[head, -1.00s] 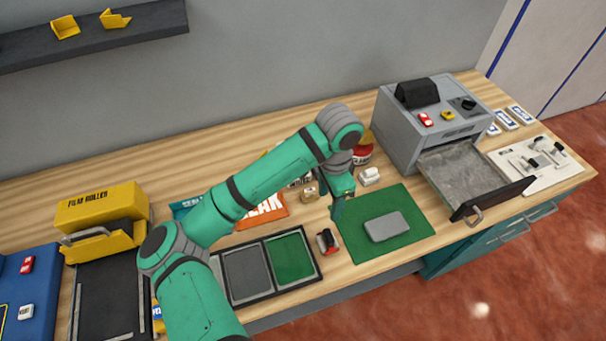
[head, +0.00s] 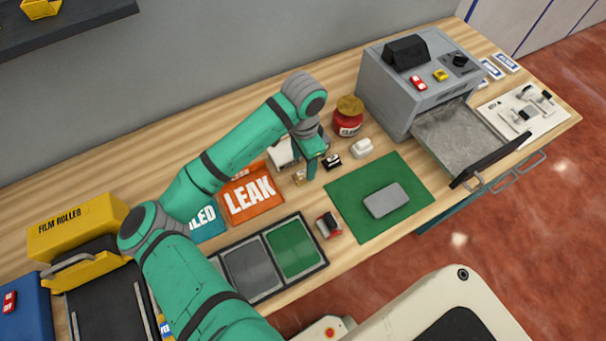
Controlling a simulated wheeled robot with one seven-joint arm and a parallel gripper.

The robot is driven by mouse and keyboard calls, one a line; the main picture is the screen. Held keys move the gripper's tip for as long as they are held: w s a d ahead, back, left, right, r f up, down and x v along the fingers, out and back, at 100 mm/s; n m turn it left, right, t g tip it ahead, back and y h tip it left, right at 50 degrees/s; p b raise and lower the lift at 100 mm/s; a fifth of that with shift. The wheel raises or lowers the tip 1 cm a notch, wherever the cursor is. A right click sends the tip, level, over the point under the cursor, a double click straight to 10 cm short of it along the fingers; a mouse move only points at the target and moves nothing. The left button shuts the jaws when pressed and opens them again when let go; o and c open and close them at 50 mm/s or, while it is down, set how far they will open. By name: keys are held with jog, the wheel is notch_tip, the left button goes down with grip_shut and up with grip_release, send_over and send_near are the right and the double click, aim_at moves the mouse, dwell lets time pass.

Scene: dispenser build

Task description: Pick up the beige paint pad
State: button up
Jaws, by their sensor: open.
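A small beige block, apparently the beige paint pad (head: 299,178), lies on the wooden worktop just right of the orange LEAK sheet. It is partly covered by my gripper. My gripper (head: 311,174) points down right beside the pad, its fingers just to the right of it in the picture. It is open and holds nothing that I can see. I cannot tell whether the fingers touch the pad.
A black pad (head: 332,161) and a white pad (head: 362,148) lie to the right, before a red jar (head: 348,120). A green mat (head: 408,180) bears a grey block (head: 386,200). A framed tray (head: 318,268) and a red-dark pad (head: 328,226) are nearer. The grey machine's drawer (head: 490,165) stands open.

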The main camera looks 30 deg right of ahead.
aim_at(302, 172)
jog(key=f, duration=0.4)
jog(key=shift+s+a, duration=0.3)
jog(key=shift+f, duration=0.65)
jog(key=shift+w, duration=0.1)
jog(key=shift+c, duration=0.7)
